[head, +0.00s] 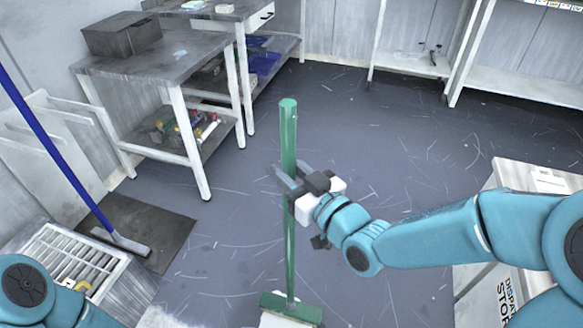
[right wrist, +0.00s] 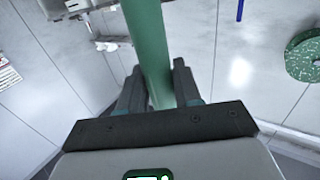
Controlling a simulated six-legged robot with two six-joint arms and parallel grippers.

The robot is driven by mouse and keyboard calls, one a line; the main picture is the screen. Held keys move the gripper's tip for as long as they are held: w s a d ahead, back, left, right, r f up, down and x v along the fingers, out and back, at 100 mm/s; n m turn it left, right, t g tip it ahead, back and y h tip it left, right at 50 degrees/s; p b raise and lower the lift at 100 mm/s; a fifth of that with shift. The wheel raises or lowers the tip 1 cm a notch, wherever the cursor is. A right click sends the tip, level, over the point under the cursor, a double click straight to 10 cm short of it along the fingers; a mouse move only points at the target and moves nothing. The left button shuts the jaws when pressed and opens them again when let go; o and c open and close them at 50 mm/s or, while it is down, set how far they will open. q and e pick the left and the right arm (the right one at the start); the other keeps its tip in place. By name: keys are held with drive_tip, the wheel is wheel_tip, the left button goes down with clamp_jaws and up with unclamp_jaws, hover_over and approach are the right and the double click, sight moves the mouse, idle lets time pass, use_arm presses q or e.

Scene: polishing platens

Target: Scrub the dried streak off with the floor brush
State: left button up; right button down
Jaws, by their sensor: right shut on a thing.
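The floor brush has a long green handle (head: 288,135) and a green head (head: 291,307) low in the head view, with a pale part under the head. My right gripper (head: 284,181) is shut on the upper part of the handle, which stands nearly upright. In the right wrist view the green handle (right wrist: 150,45) passes between the two dark fingers of my right gripper (right wrist: 157,78). The grey floor (head: 400,150) carries many thin pale marks; I cannot tell which is the dried streak. My left gripper is out of view.
A blue-handled tool (head: 62,160) stands on a dark mat (head: 165,225) at left. A grey workbench (head: 150,62) with a lower shelf stands behind it. A white cabinet (head: 515,180) is at right. Open floor lies in the middle. A green speckled disc (right wrist: 303,57) shows in the wrist view.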

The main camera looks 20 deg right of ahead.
drive_tip(key=shift+s, duration=0.1)
drive_tip(key=shift+s+a+b, duration=0.3)
drive_tip(key=shift+s+a, duration=0.2)
drive_tip(key=shift+s, duration=0.2)
drive_tip(key=shift+s+a+b, duration=0.3)
drive_tip(key=shift+s+a, duration=0.2)
drive_tip(key=shift+s, duration=0.2)
